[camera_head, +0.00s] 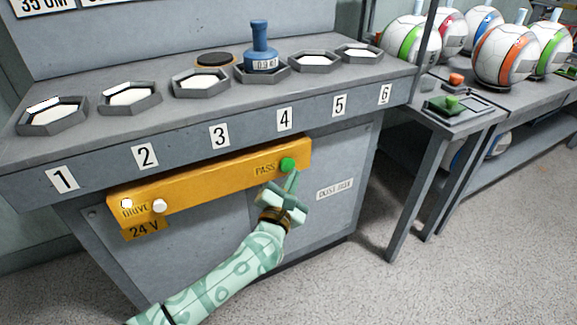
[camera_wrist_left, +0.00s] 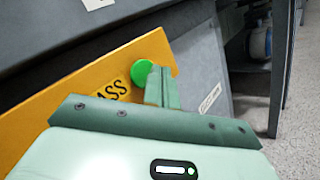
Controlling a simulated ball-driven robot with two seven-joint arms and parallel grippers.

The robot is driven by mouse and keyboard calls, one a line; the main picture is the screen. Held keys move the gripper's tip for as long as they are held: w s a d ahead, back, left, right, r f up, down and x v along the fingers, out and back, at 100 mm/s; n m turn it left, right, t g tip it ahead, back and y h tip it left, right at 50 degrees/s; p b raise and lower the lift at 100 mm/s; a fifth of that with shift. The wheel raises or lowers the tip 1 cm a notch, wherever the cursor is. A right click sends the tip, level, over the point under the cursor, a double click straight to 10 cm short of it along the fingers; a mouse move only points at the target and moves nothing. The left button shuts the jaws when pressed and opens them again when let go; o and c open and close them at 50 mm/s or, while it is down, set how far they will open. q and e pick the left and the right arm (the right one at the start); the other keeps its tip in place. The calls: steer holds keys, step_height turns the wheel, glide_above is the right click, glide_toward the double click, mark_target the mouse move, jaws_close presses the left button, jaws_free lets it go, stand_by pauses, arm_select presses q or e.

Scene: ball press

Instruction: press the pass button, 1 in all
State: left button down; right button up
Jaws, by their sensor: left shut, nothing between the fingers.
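The pass button (camera_head: 288,165) is a round green button at the right end of a yellow panel (camera_head: 215,183), beside the word PASS. It also shows in the left wrist view (camera_wrist_left: 148,68), partly hidden behind my fingers. My left gripper (camera_head: 293,176) is shut and empty, with its fingertips right at the lower right of the button. In the left wrist view the shut fingers (camera_wrist_left: 162,85) overlap the button's right edge. I cannot tell whether they touch it. My right gripper is not in view.
White DRIVE buttons (camera_head: 159,206) sit at the panel's left end. Above, the grey bench (camera_head: 120,155) has numbered hexagonal holders and a blue weight-like object (camera_head: 262,50). At right, a side table (camera_head: 470,118) holds a tray with a green piece; several balls stand behind. Grey floor is clear.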

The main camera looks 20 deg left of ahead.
arm_select(q)
steer(key=shift+w+a, duration=0.1)
stand_by(0.6)
steer(key=shift+w+a, duration=0.15)
steer(key=shift+a, duration=0.1)
steer(key=shift+w+a, duration=0.3)
steer(key=shift+a, duration=0.05)
stand_by(0.8)
steer(key=shift+s+d, duration=0.55)
steer(key=shift+d, duration=0.15)
steer(key=shift+s+d+p, duration=0.4)
steer(key=shift+s+d, duration=0.4)
steer(key=shift+d, duration=0.2)
steer(key=shift+s+d+p, duration=0.35)
steer(key=shift+s+d, duration=0.4)
steer(key=shift+d, duration=0.2)
